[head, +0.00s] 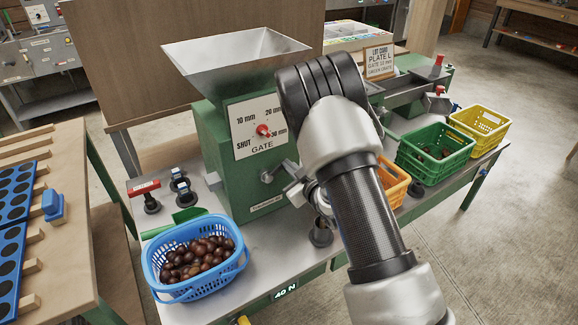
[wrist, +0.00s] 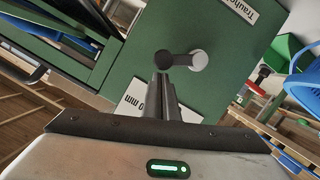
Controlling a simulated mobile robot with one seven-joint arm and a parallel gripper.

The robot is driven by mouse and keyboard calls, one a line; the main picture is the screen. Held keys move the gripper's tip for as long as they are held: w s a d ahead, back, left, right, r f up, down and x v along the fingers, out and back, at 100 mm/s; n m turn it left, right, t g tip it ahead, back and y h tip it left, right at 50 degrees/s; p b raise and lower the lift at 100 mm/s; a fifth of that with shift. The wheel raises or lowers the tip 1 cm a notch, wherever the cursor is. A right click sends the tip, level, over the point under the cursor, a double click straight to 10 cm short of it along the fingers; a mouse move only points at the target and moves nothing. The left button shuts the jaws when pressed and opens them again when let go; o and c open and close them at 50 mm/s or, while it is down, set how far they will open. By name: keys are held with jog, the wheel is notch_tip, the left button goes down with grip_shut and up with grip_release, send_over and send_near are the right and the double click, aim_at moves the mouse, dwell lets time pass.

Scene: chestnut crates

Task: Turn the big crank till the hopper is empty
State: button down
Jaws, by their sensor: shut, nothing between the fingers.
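The green mill (head: 215,150) stands on the bench with a metal hopper (head: 238,52) on top; the hopper's visible inner walls are bare, its bottom is hidden. The red gate knob (head: 263,130) appears turned toward 30 mm. A short metal crank (head: 267,176) sticks out of the mill front, partly behind my arm; it also shows in the wrist view (wrist: 197,58), with a dark round end. I cannot tell whether it is the big crank. My gripper (wrist: 163,78) is shut and empty, its tips close to that dark end; contact is unclear.
A blue basket of chestnuts (head: 161,257) stands on the bench at front left. Orange (head: 391,182), green (head: 437,140) and yellow (head: 500,122) crates stand to the right. A red-handled tool (head: 144,187) and dark weights are left of the mill. A lot card (head: 380,61) stands behind.

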jog(key=shift+w+d+f, duration=0.1)
jog(key=shift+d+f, duration=0.05)
jog(key=shift+d, duration=0.05)
dwell(0.3)
jog(key=shift+d+m+b, duration=0.1)
jog(key=shift+m+b, duration=0.2)
jog(key=shift+m, duration=0.1)
notch_tip(320, 180, down, 5)
jog(key=w+d+m+g+y+b, duration=0.1)
jog(key=d+m+y+b, duration=0.1)
jog(key=m, duration=0.3)
jog(key=shift+w+d+g+b, duration=0.3)
jog(key=shift+w+d+b, duration=0.05)
jog(key=shift+b, duration=0.35)
jog(key=shift+f, duration=0.2)
